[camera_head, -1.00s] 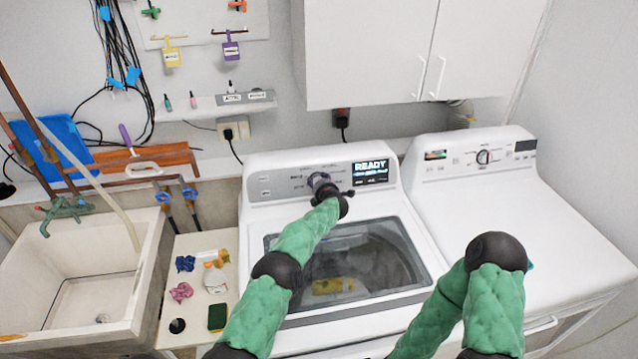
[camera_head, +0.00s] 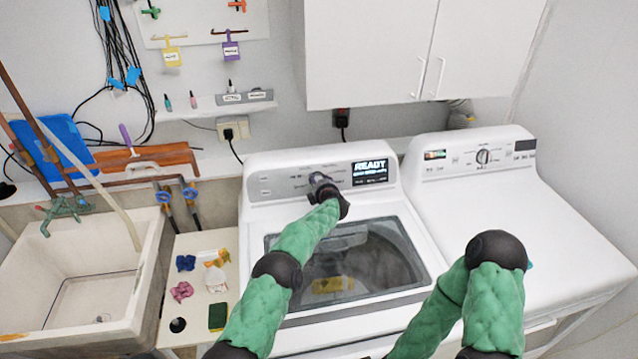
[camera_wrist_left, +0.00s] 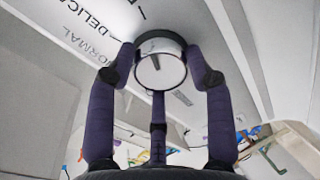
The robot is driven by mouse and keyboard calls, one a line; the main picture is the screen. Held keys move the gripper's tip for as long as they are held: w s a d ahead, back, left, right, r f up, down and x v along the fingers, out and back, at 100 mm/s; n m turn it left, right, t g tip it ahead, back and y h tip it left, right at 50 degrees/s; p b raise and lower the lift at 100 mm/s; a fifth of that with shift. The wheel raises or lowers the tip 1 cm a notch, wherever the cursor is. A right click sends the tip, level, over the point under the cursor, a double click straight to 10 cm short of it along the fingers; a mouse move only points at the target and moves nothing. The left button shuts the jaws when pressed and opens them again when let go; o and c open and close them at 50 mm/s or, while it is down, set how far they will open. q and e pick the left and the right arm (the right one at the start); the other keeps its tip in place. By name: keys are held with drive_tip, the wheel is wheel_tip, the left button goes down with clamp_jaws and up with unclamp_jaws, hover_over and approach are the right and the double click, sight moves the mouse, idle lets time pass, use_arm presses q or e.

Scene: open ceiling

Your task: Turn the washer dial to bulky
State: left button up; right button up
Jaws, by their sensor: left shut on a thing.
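The washer (camera_head: 262,222) is the left one of two white machines, with a lit display reading READY (camera_head: 370,171) on its panel. My left gripper (camera_head: 322,184) is at the dial on this panel and largely covers it in the head view. In the left wrist view the round dial (camera_wrist_left: 160,68) sits between the fingers of my left gripper (camera_wrist_left: 161,77), which is shut on it. The labels DELICATE (camera_wrist_left: 88,14) and NORMAL (camera_wrist_left: 86,46) show at upper left there; the end of DELICATE is cut off. My right gripper is not in view; only its green arm shows.
A white dryer (camera_head: 560,220) with its own knob stands to the right. Cabinets (camera_head: 370,50) hang above. A sink (camera_head: 80,270) and a small table (camera_head: 195,325) with small items stand left. The washer's glass lid (camera_head: 380,255) is closed below my left arm.

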use_arm(q)
drive_tip(key=shift+f, duration=0.15)
drive_tip(key=o, duration=1.1)
drive_tip(key=shift+s, duration=0.15)
drive_tip(key=shift+v, duration=5.95)
